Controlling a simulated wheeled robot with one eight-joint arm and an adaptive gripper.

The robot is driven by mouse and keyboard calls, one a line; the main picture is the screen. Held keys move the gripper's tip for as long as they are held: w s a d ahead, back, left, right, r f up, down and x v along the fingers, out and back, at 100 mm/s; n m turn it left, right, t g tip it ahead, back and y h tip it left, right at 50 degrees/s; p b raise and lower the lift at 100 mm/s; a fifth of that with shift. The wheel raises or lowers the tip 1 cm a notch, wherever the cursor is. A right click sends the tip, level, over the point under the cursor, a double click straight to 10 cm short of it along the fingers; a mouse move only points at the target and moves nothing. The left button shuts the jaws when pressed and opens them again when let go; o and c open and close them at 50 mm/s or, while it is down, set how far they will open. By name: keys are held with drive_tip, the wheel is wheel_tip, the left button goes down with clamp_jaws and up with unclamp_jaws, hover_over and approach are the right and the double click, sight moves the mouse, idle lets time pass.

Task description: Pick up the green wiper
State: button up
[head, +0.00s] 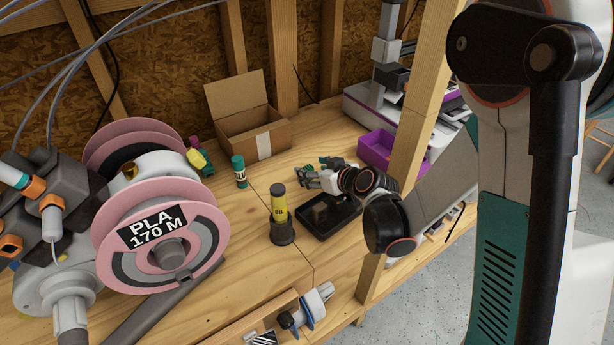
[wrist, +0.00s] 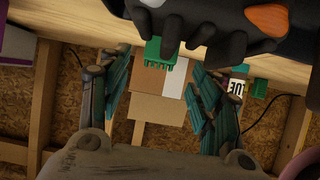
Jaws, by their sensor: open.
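The wrist view looks upside down. In it a small bright green piece with a toothed edge (wrist: 158,53), which looks like the green wiper, shows between my two teal fingers, in front of the cardboard box. My gripper (wrist: 158,68) is open, with nothing held between its fingers. In the head view my gripper (head: 306,173) is low over the bench, behind the black tray and right of the teal-green glue stick. I cannot pick out the wiper clearly there; green bits by the fingers blend with the gripper.
A black tray (head: 343,228) and a yellow-and-black cylinder (head: 279,213) stand close in front of my gripper. The glue stick (head: 239,171), open cardboard box (head: 240,138) and purple bin (head: 376,151) are around it. A wooden post (head: 416,100) stands near my arm; pink spools (head: 120,225) fill the left.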

sight(309, 169)
drive_tip(key=b+x, duration=0.1)
drive_tip(key=x, duration=0.2)
drive_tip(key=shift+d, duration=0.1)
drive_tip(key=c, duration=1.1)
drive_tip(key=shift+r, duration=0.1)
